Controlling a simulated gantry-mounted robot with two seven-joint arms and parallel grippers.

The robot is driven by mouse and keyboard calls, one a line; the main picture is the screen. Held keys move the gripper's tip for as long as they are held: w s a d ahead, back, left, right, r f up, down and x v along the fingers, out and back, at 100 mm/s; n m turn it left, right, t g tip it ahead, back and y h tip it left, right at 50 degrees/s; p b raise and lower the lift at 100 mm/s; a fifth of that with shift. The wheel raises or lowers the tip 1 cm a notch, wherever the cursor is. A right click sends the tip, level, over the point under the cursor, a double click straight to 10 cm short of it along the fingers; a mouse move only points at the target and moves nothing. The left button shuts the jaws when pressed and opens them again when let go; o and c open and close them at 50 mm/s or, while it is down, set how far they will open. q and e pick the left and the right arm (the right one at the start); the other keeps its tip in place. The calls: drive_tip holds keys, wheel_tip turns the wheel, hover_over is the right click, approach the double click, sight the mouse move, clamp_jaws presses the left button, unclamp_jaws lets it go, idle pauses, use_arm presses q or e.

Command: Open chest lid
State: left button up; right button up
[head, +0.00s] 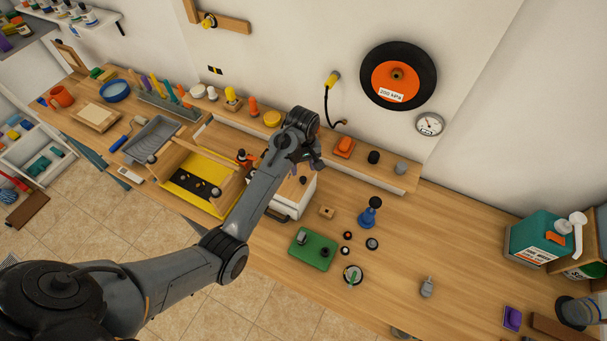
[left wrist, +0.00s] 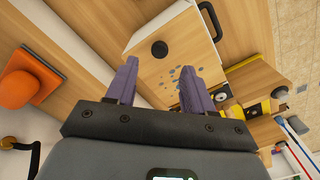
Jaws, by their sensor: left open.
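A small white chest (head: 298,199) with a light wooden top stands on the workbench, partly hidden behind my left arm in the head view. In the left wrist view its wooden lid (left wrist: 172,62) faces me, with a round black knob (left wrist: 159,49) and scattered blue specks. My left gripper (head: 314,164) is over the chest in the head view. Its purple fingers (left wrist: 158,66) are apart, with nothing seen held between them; the knob appears beyond them, and I cannot tell the exact gap. My right gripper is not in view.
A yellow-based wooden mop wringer (head: 205,168) stands left of the chest. An orange piece (head: 344,146) and knobs line the back ledge. The bench's right middle (head: 460,240) is mostly clear.

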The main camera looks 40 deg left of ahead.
sight(303, 179)
use_arm(q)
drive_tip(key=shift+f+p, duration=0.5)
drive_tip(key=shift+f, duration=2.55)
clamp_jaws()
